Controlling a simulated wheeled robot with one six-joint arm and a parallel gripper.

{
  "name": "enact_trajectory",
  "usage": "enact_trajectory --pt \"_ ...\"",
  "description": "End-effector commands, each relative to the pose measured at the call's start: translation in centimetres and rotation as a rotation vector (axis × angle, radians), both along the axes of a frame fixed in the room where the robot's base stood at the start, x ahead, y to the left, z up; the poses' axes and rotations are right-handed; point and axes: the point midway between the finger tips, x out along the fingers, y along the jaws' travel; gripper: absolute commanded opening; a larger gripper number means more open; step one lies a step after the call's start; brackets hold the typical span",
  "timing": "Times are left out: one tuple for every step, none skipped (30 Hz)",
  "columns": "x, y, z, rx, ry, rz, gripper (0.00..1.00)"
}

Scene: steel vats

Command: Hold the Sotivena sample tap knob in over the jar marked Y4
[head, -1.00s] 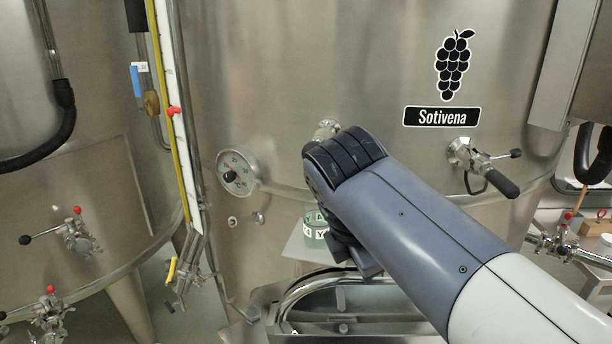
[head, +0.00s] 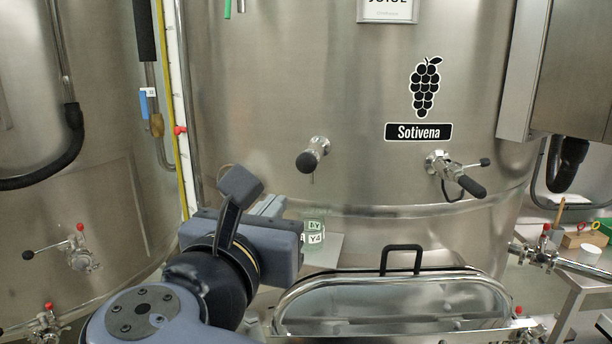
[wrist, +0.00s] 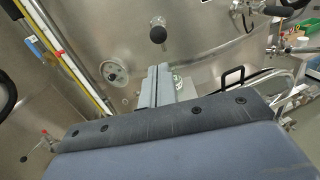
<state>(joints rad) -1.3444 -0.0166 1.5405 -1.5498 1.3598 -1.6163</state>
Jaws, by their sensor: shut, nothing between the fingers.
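The Sotivena vat (head: 270,90) carries a black grape sign and name plate (head: 418,132). Left of the plate, the sample tap's round black knob (head: 304,161) sticks out on a chrome body; it also shows in the wrist view (wrist: 157,35). Below it, a greenish glass jar marked Y4 (head: 316,238) stands on a small shelf (head: 328,256). My gripper (head: 272,205) is left of and below the knob, apart from it. In the wrist view its fingers (wrist: 154,84) are shut and empty, hiding part of the jar (wrist: 177,83).
A second valve with a black lever (head: 458,176) sits right of the tap. A hatch with a black handle (head: 401,254) lies below, right of the shelf. A dial gauge (wrist: 115,72) is on the vat wall, left of my fingers. A sight tube (head: 176,110) runs up the left.

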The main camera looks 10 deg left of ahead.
Motion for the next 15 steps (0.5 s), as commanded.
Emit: enact_trajectory --pt "-0.16 0.13 0.11 -0.004 -0.008 0.006 0.0" --pt "-0.2 0.17 0.17 -0.005 -0.011 0.007 0.0" --pt "-0.22 0.19 0.21 -0.006 -0.013 0.008 0.0" --pt "-0.21 0.19 0.22 -0.006 -0.014 0.008 0.0" --pt "-0.21 0.19 0.23 -0.006 -0.014 0.008 0.0" --pt "-0.21 0.18 0.22 -0.006 -0.013 0.008 0.0" --pt "-0.2 0.18 0.21 -0.006 -0.013 0.007 0.0" --pt "-0.19 0.17 0.21 -0.006 -0.013 0.007 0.0" --pt "-0.19 0.17 0.2 -0.005 -0.012 0.007 0.0" --pt "-0.18 0.17 0.2 -0.005 -0.012 0.007 0.0" --pt "-0.16 0.16 0.2 -0.005 -0.012 0.007 0.0" --pt "-0.09 0.16 0.2 -0.005 -0.012 0.006 0.0" --pt "0.0 0.16 0.21 -0.005 -0.012 0.006 0.0" --pt "0.13 0.16 0.21 -0.005 -0.012 0.006 0.0" --pt "0.37 0.16 0.22 -0.006 -0.011 0.006 0.0"
